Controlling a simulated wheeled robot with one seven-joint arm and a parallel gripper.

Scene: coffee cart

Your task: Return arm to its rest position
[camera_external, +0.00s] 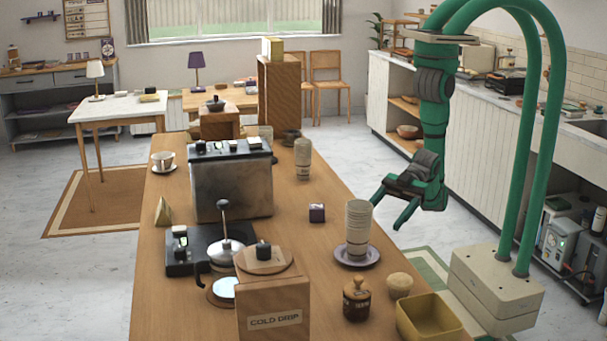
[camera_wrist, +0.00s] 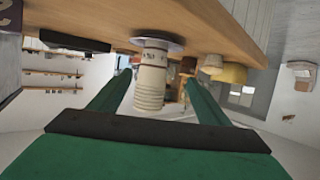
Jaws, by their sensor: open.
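My gripper (camera_external: 388,207) hangs from the green arm just off the right edge of the wooden counter (camera_external: 330,205). Its two green fingers are spread and empty. They point left, toward a stack of pale cups (camera_external: 358,225) standing on a grey saucer (camera_external: 357,257). In the external view, the gripper is right of the stack and apart from it. In the wrist view, the cup stack (camera_wrist: 150,80) shows beyond and between the spread fingers (camera_wrist: 150,93), and the picture is turned upside down.
Near the counter's front right are a brown lidded jar (camera_external: 356,303), a small round bowl (camera_external: 400,284) and a yellow box (camera_external: 428,318). Floor shows right of the counter.

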